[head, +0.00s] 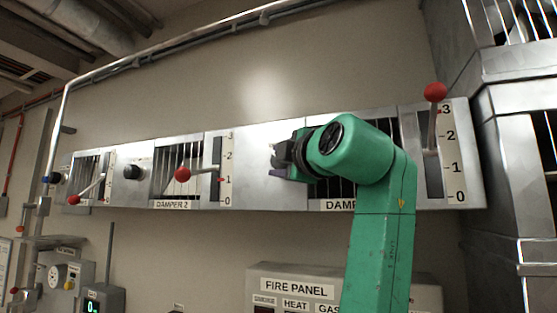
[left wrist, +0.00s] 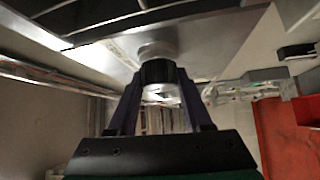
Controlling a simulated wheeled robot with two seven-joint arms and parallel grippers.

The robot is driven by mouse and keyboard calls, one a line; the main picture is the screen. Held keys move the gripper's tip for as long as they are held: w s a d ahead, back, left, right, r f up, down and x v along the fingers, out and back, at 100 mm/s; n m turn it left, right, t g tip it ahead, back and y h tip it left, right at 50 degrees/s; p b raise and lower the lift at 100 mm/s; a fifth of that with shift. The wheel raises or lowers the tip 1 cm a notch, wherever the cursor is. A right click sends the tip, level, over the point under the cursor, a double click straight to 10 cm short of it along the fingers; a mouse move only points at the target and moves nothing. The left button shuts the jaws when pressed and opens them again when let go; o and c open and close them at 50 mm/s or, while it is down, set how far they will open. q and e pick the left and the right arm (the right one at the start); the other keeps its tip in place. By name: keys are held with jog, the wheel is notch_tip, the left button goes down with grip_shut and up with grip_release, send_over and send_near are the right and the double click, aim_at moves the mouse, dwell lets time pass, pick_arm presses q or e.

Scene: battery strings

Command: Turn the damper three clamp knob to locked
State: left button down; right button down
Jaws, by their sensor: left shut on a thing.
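The damper three panel is at the right of the wall row in the head view, its label (head: 338,205) partly covered by my arm. Its clamp knob, left of its grille, is hidden behind my left gripper (head: 281,160) in the head view. In the left wrist view the black knob (left wrist: 157,71) sits on a round metal base, between the fingers of my left gripper (left wrist: 160,88), which is shut on it. The knob's setting cannot be read. The damper three lever (head: 435,92) has a red ball and stands up near mark 3. My right gripper is not in view.
The damper 2 knob (head: 135,172) and red-ball lever (head: 182,174) are to the left. A fire panel (head: 295,289) is below. Metal ducting (head: 512,140) stands close on the right. The wall above the row is bare except for a conduit.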

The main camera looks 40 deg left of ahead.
pick_arm(q)
jog(key=shift+c, duration=2.2)
grip_release()
jog(key=shift+r, duration=0.15)
jog(key=shift+o, duration=0.5)
jog(key=shift+w, duration=0.25)
jog(key=shift+s+d+f, duration=0.2)
jog(key=shift+d+f, duration=0.1)
jog(key=b+v, duration=0.4)
jog(key=v, duration=1)
jog(key=shift+w+a, duration=0.15)
jog(key=shift+a, duration=0.05)
jog(key=shift+d, duration=0.15)
